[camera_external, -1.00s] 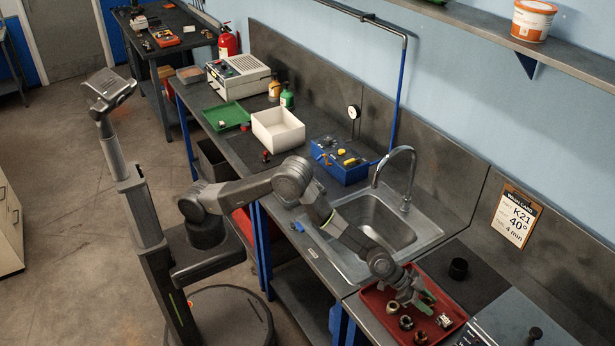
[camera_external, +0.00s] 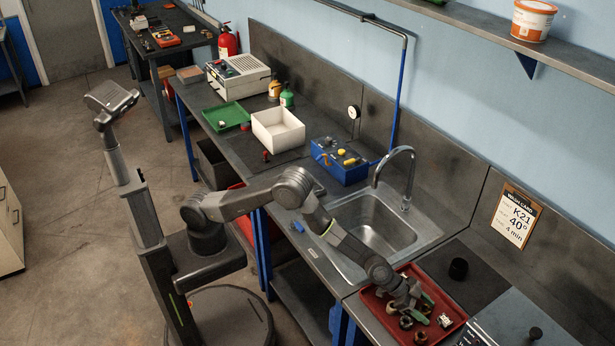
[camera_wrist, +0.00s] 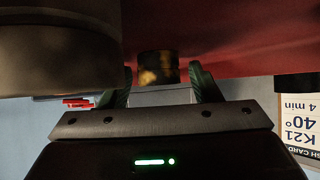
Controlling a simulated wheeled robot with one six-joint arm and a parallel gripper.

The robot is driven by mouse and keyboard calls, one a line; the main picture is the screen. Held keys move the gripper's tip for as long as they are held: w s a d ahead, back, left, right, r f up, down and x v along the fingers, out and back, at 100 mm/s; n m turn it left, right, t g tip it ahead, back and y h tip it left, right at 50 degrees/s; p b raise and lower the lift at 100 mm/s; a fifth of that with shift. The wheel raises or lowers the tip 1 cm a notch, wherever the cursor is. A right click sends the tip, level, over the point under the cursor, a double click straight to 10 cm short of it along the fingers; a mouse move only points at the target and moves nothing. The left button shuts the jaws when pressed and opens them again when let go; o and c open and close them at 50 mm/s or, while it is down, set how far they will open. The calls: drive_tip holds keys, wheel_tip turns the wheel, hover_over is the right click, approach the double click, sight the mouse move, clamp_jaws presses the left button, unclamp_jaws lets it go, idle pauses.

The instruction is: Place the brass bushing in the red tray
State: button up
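The red tray (camera_external: 449,306) sits on the bench right of the sink, and my gripper (camera_external: 418,304) is low over it. In the wrist view, a dark and brass-coloured cylinder (camera_wrist: 157,67), which looks like the brass bushing, lies between the green fingertips of my gripper (camera_wrist: 160,80). Narrow gaps show on both sides of it, so the fingers look open around it. Red tray surface (camera_wrist: 240,35) fills the top of that view. Other ring-like parts (camera_external: 406,322) stand in the tray. The arm partly hides the tray, and contact below the bushing cannot be seen.
A large dark rounded part (camera_wrist: 60,58) is close on the left in the wrist view. A pale metal piece (camera_external: 444,320) lies at the tray's right.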

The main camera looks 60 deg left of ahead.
drive_tip(key=shift+r, duration=0.2)
drive_tip(key=shift+s+a+r+b, duration=0.15)
drive_tip(key=shift+s+a+b, duration=0.05)
drive_tip(key=shift+a+b, duration=0.25)
drive_tip(key=b+v, duration=0.4)
drive_tip(key=v, duration=0.7)
drive_tip(key=shift+d, duration=0.1)
